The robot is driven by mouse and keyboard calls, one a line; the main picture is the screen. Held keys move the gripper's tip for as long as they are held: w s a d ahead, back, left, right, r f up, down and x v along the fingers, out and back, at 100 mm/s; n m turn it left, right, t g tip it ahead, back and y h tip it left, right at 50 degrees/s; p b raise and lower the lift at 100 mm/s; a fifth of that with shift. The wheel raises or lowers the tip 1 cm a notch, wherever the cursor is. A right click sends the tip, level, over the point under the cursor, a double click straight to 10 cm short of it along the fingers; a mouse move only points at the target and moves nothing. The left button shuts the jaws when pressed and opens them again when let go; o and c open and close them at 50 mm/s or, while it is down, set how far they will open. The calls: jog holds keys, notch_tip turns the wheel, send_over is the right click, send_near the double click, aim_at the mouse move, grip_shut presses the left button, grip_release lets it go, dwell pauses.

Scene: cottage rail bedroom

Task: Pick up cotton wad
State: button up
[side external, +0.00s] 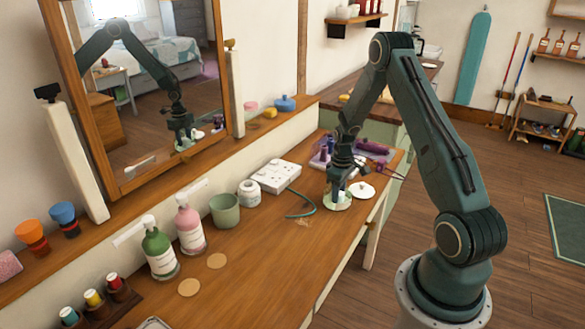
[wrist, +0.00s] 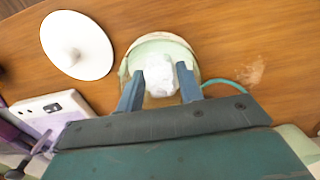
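The white cotton wad (wrist: 160,75) sits in a pale green round dish in the wrist view (wrist: 152,43). My gripper (wrist: 160,82) is over the dish, with one blue-grey finger on each side of the wad. The left finger shows a small gap to the wad; the right finger is close to it, and I cannot tell if it touches. In the side view my gripper (side external: 338,192) points down into the dish (side external: 337,206) near the table's right end. The wad is hard to make out there.
A white round lid with a knob (wrist: 77,45) lies beside the dish. A white power strip (side external: 271,176) with a teal cord (side external: 300,207) is nearby. A green cup (side external: 224,210), a jar (side external: 249,192) and pump bottles (side external: 190,228) stand further left.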

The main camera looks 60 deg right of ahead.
jog(key=shift+f, duration=0.65)
jog(key=c, duration=0.7)
notch_tip(320, 180, up, 20)
dwell(0.5)
dwell(0.4)
